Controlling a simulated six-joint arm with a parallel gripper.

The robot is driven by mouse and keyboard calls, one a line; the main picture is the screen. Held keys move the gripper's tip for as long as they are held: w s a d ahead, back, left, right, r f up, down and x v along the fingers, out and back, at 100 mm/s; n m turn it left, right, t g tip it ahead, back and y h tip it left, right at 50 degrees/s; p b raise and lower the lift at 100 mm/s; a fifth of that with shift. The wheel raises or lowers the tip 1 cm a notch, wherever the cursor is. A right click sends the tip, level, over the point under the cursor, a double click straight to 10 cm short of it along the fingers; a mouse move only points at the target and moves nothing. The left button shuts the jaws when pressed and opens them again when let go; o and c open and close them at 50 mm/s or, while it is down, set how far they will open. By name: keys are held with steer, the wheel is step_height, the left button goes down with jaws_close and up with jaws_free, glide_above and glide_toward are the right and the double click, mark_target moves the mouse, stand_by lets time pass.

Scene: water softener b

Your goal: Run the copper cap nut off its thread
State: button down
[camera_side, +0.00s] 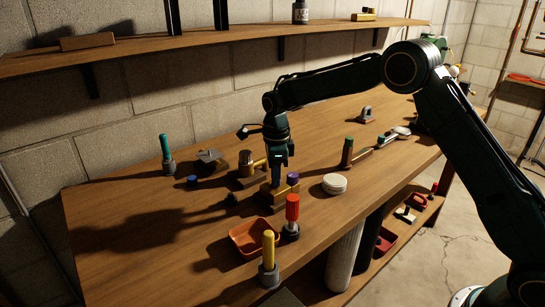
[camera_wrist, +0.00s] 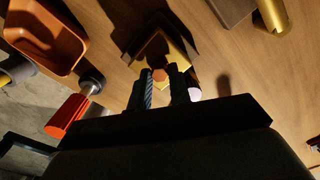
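The copper cap nut (camera_wrist: 160,76) shows as a small orange-brown hexagon in the wrist view. It sits over a brass block (camera_wrist: 178,52). My gripper (camera_wrist: 161,80) has one dark finger on each side of the nut, with no clear gap between fingers and nut. In the side view my gripper (camera_side: 277,182) points straight down at the brass block (camera_side: 279,197) on the bench. There the nut is hidden by the fingers, and its thread does not show in either view.
A purple-topped piece (camera_side: 293,177) stands close to my gripper's right. An orange tray (camera_side: 252,238), a red-handled tool (camera_side: 292,212) and a yellow-handled tool (camera_side: 269,250) stand in front. Brass parts (camera_side: 247,165) sit behind left. White discs (camera_side: 334,184) lie to the right.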

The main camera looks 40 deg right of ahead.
steer(key=shift+n, duration=0.9)
steer(key=shift+r, duration=0.15)
steer(key=shift+r, duration=2.5)
steer(key=shift+r, duration=0.1)
steer(key=shift+r, duration=2.4)
steer(key=shift+s+a, duration=0.1)
